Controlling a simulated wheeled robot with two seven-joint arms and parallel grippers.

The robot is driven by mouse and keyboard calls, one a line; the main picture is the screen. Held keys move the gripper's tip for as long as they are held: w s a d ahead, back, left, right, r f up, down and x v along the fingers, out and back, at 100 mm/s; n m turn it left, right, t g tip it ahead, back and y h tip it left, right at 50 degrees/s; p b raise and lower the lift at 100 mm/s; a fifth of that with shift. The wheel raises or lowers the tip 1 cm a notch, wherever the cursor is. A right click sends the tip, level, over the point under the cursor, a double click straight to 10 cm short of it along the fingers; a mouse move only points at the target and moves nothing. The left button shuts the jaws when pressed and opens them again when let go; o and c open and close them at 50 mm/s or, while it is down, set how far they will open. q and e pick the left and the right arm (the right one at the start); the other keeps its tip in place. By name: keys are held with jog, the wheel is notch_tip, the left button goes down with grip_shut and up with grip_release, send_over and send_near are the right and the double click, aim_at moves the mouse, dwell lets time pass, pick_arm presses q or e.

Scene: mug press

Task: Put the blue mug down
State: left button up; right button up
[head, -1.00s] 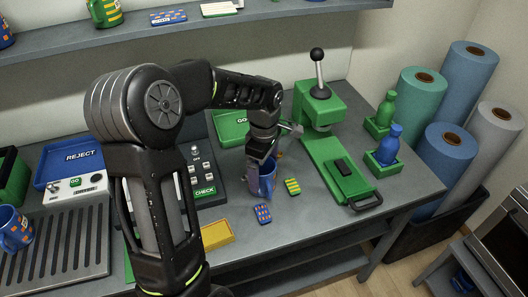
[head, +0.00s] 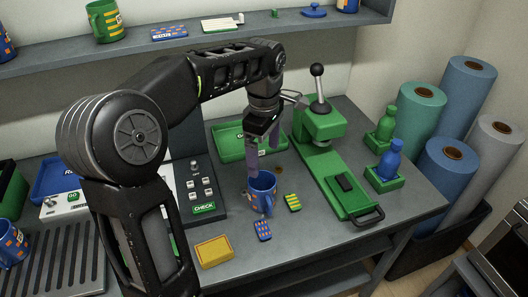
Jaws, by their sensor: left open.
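The blue mug (head: 261,194) with orange marks stands upright on the grey bench, left of the green press (head: 335,165). My left gripper (head: 262,160) is above and behind the mug, with its fingers pointing down. It is open and holds nothing, and it looks apart from the mug. My right gripper is not in the head view.
A blue patterned block (head: 263,230), a yellow-green striped block (head: 292,202) and a yellow block (head: 214,251) lie near the mug. The CHECK panel (head: 200,190) is to its left and a green tray (head: 228,144) behind. Two bottles stand right of the press.

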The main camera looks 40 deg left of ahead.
aim_at(269, 200)
pick_arm(q)
jog(key=shift+c, duration=0.3)
jog(key=shift+s+a+f, duration=0.1)
jog(key=shift+a+f, duration=0.05)
jog(key=shift+c, duration=0.7)
jog(key=shift+n, duration=0.5)
jog(key=s+a+f+b, duration=0.1)
jog(key=s+a+f, duration=0.1)
jog(key=a, duration=0.1)
jog(key=shift+f+b, duration=0.3)
jog(key=shift+b, duration=0.05)
jog(key=c, duration=0.5)
jog(key=shift+s+d+f+m+b, duration=0.2)
jog(key=shift+s+f+m+b, duration=0.3)
jog(key=shift+f+m, duration=0.45)
jog(key=d+m, duration=0.2)
jog(key=m, duration=0.4)
jog(key=d+f+m, duration=0.1)
jog(key=d+m, duration=0.1)
jog(key=m, duration=0.5)
jog(key=d+m+b, duration=0.1)
jog(key=d+m, duration=0.1)
jog(key=m, duration=0.5)
jog(key=shift+s+d+f, duration=0.25)
jog(key=shift+d, duration=0.05)
jog(key=shift+d+m, duration=0.2)
jog(key=shift+m, duration=1.05)
jog(key=m, duration=0.3)
jog(key=shift+w+f+m, duration=0.1)
jog(key=shift+m, duration=0.2)
